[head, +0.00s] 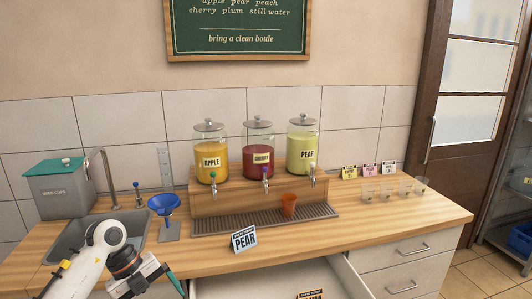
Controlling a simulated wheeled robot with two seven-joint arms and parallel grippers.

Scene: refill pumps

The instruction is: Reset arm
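My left arm comes in at the bottom left, in front of the sink. Its gripper (167,282) is low at the counter's front edge, partly cut off by the picture's lower edge. I cannot tell whether its fingers are apart, and I see nothing clearly held. My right gripper is not in view. Three glass jars with taps stand on a wooden stand: orange-yellow APPLE (211,148), red CHERRY (258,145) and pale green PEAR (302,140). A PEAR card (243,239) stands at the counter's front.
An open drawer (262,287) juts out below the counter, with a labelled card (310,294) in it. A blue funnel (165,206) on a stand and a used-cups bin (60,190) are by the sink (70,240). Several small clear cups (404,188) stand at the right.

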